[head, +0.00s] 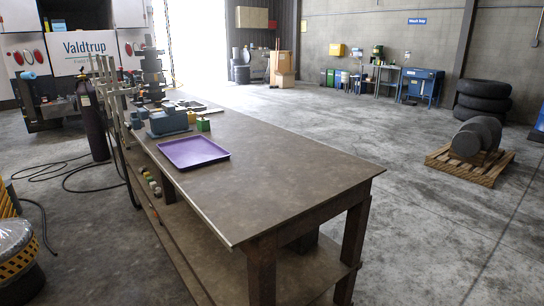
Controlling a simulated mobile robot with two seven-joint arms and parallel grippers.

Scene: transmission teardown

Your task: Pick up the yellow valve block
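A small block with green and yellow faces (203,125) sits on the workbench, just behind the purple tray (193,152) and right of a blue-grey machine part (168,122). A second small yellowish piece (191,117) stands close behind it, partly hidden. At this size I cannot tell for sure which of them is the yellow valve block. Neither of my grippers is in view.
The workbench (262,170) is clear in front of and right of the tray. Tall dark parts (152,72) stand at its far end. Small coloured items (151,182) lie on the lower shelf. A pallet (470,163) stands right, with open floor between.

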